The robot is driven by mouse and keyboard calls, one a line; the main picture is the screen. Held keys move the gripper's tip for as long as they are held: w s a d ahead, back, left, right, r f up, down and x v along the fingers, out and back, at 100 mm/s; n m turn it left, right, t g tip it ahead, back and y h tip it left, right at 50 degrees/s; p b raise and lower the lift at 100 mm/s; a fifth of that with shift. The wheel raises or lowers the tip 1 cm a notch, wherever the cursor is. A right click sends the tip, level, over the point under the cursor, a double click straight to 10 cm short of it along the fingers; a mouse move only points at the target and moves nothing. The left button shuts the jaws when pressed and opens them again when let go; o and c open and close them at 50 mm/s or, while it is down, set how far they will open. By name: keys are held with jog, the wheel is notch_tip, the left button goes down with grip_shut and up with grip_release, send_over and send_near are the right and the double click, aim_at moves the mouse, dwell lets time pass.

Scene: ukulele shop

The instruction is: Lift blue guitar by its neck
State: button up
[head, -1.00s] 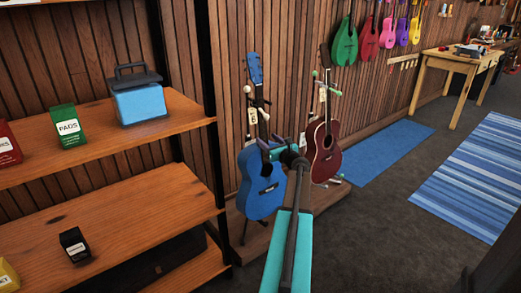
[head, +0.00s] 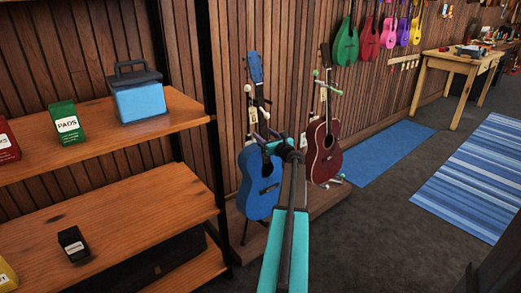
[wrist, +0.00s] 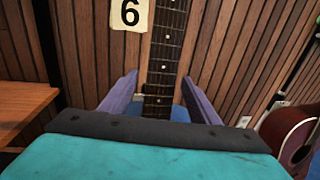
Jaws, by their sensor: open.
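The blue guitar (head: 259,190) stands upright on a stand on a low wooden platform, left of a dark red guitar. Its neck (wrist: 166,60) rises through the middle of the wrist view, with a paper tag marked 6 beside it. My gripper (wrist: 159,98) is open, its two purple fingers on either side of the neck's lower part, with gaps visible. In the head view my gripper (head: 265,136) is at the lower neck, just above the blue body. My wrist hides part of the guitar's right side.
The dark red guitar (head: 323,150) stands close on the right and also shows in the wrist view (wrist: 291,132). A wooden shelf (head: 120,215) with boxes and a blue cooler (head: 138,95) is on the left. Dark floor (head: 385,220) lies open to the right.

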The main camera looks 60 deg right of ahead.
jog(key=shift+w+d, duration=0.25)
jog(key=shift+w, duration=0.2)
jog(key=shift+c, duration=0.4)
grip_shut()
jog(key=shift+r, duration=0.15)
